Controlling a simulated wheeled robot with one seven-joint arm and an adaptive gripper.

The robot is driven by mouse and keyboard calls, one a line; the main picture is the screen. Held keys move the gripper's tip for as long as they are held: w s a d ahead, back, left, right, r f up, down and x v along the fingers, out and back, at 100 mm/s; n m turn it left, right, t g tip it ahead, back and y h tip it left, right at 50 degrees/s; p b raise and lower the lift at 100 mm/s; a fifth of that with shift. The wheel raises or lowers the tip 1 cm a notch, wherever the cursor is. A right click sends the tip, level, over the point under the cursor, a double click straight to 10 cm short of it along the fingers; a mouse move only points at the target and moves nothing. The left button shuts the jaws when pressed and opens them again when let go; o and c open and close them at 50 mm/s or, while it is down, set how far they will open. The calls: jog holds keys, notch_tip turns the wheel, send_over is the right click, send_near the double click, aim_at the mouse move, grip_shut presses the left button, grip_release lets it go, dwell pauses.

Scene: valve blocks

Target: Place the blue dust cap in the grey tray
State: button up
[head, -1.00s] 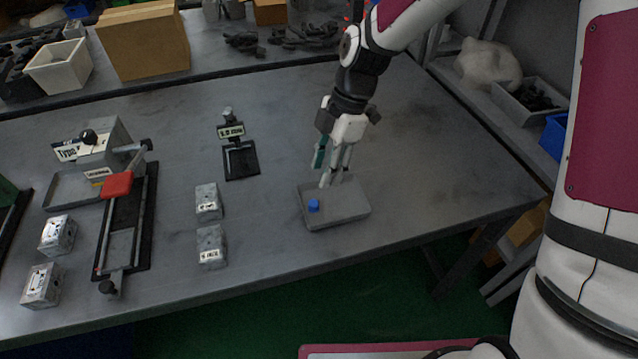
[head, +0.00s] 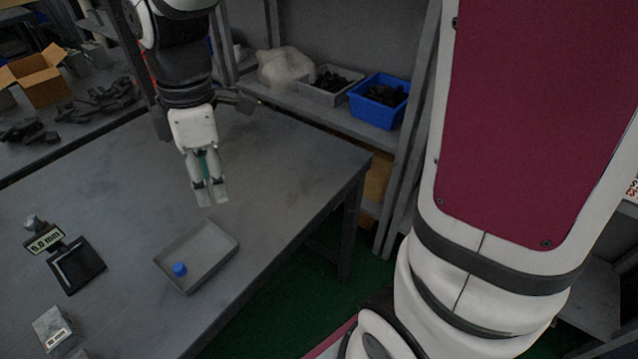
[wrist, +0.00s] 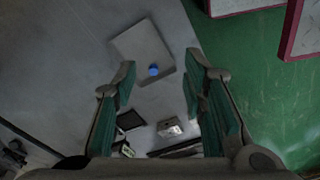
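The blue dust cap (head: 179,269) sits inside the grey tray (head: 215,247), near its left front corner. In the wrist view, the cap (wrist: 153,70) lies in the lower part of the tray (wrist: 136,43). My gripper (head: 211,196) is above the table behind the tray, apart from both tray and cap. In the wrist view my gripper (wrist: 162,80) has its two green-padded fingers spread with nothing between them, so it is open and empty.
A black stand with a 5.0 mm label (head: 75,265) stands left of the tray. A metal valve block (head: 53,329) is at the lower left. A shelf behind holds a blue bin (head: 380,112) and a grey bin (head: 328,98). The table's right edge is near the tray.

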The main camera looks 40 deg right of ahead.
jog(key=s+d+r+m+t, duration=0.1)
jog(key=s+d+r+m, duration=0.2)
jog(key=s+m, duration=0.4)
jog(key=s+d+r+m+t, duration=0.2)
jog(key=s+d+m, duration=0.3)
jog(key=s+m, duration=0.3)
jog(key=shift+s+d+r+h, duration=0.4)
jog(key=shift+s+r, duration=0.25)
jog(key=shift+s, duration=0.6)
